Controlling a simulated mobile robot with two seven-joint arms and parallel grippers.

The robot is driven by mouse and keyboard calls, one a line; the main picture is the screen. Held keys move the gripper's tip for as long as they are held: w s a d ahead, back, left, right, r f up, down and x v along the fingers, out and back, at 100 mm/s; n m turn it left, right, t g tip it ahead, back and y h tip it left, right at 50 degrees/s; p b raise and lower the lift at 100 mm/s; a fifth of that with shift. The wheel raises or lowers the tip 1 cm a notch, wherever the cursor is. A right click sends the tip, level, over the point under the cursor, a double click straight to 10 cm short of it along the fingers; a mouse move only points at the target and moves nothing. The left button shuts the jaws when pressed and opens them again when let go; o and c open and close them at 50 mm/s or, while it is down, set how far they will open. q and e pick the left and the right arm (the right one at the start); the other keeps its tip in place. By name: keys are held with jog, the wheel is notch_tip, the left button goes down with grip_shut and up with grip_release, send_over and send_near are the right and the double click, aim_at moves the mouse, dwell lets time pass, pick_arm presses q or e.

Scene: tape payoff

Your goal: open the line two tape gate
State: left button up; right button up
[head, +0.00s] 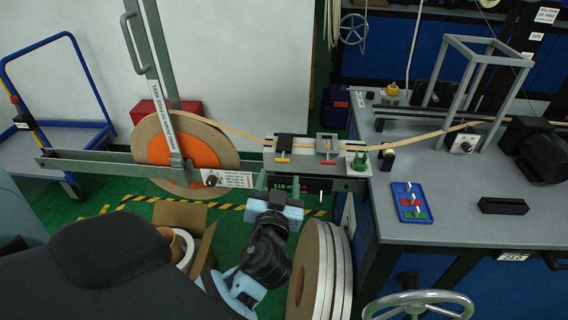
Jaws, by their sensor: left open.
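Two small gates sit on the tape guide between the reel and the bench. One is a black block (291,146) with a yellow handle (283,160). The other is a grey frame (327,140) with a red handle (327,161). I cannot tell which one is marked line two. The tan tape (243,131) runs from the reel to the guide and shows again over the bench. My left gripper (280,182) is open and empty, just below and in front of the black gate, apart from both handles as far as I can tell. My right gripper is not in view.
A large tape reel (210,147) with an orange centre stands at the left. White-sided rolls (322,270) stand right of my left arm, and an open carton (180,217) lies left of it. The grey bench (450,215) carries a blue tray (412,203). A handwheel (418,304) is in front.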

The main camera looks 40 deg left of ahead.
aim_at(284, 147)
pick_arm(q)
jog(key=shift+p+x, duration=0.5)
jog(key=shift+x, duration=2.6)
